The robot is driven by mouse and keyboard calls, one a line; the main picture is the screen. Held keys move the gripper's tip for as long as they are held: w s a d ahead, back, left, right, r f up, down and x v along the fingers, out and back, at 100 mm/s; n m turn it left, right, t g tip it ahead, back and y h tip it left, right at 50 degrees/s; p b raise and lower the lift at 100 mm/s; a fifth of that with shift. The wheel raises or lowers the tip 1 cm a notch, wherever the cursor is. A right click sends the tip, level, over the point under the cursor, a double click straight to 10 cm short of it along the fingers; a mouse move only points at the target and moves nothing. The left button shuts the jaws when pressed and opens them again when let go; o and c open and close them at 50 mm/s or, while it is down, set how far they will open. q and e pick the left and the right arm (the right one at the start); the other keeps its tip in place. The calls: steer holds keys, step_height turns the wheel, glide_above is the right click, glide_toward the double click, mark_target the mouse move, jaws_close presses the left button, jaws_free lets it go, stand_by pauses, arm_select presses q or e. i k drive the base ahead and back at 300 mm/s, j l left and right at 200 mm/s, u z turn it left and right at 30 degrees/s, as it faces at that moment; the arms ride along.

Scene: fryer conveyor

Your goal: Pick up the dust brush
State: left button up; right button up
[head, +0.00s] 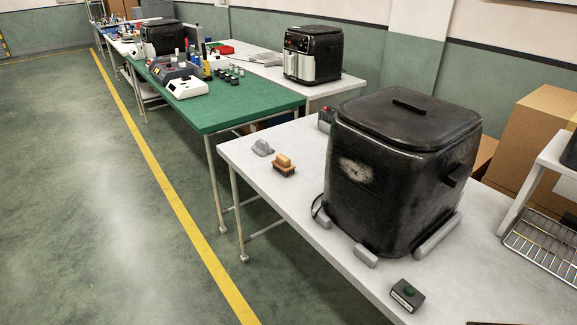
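A small brush (284,165) with an orange-brown wooden top and dark bristles sits on the near white table (240,158), close to its left edge. A small grey object with a raised handle (262,148) lies just behind it to the left; I cannot tell whether it is also a brush. Neither of my grippers is in view, and nothing touches the brush.
A large black fryer (400,165) on grey blocks stands right of the brush. A wire rack (543,245) is at right. A green table (220,112) stands behind; the floor at left is clear.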

mark_target(282, 164)
steer(key=i+j+z, duration=0.1)
steer(key=z, duration=0.25)
steer(key=i+j+z, duration=0.1)
steer(key=z, duration=0.25)
steer(key=j+z, duration=0.15)
steer(key=z, duration=0.2)
steer(key=i+j+z, duration=0.25)
steer(key=j, duration=0.55)
steer(key=j+z, duration=0.25)
steer(key=j, duration=0.6)
steer(key=i+j+z, duration=0.1)
steer(key=j+z, duration=0.2)
steer(key=j, duration=0.55)
